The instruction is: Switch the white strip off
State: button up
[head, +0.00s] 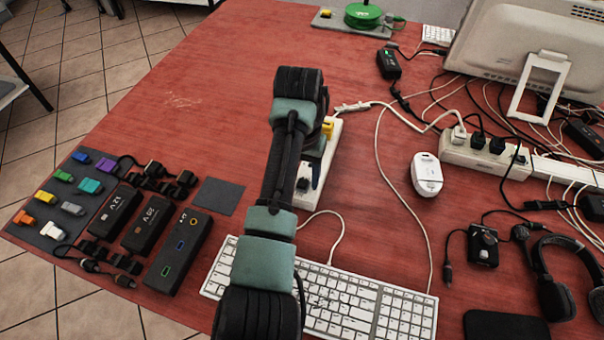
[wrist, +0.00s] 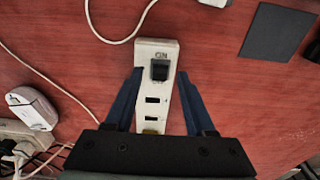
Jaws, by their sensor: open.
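The white strip (wrist: 152,108) runs upright through the wrist view, lying on the red table. Its dark rocker switch (wrist: 159,70) is near the far end, below a marking that reads ON. I cannot tell which way the rocker is tipped. My gripper (wrist: 160,76) is open and empty, with one blue finger on each side of the strip near the switch. Whether the fingers touch the strip is unclear. In the head view my arm covers much of the white strip (head: 330,150), and a yellow plug (head: 328,129) shows at its far part.
A keyboard (head: 345,300) lies in front, and a white mouse (head: 426,174) to the right. Another white power strip (head: 486,157) with black plugs is farther right among tangled cables. A dark square pad (head: 217,196) and several adapters lie left. The table's back left is clear.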

notch_tip(320, 180, up, 12)
jog(key=p, duration=0.5)
jog(key=shift+s+a+r, duration=0.15)
jog(key=shift+s+r, duration=0.05)
jog(key=shift+s, duration=0.15)
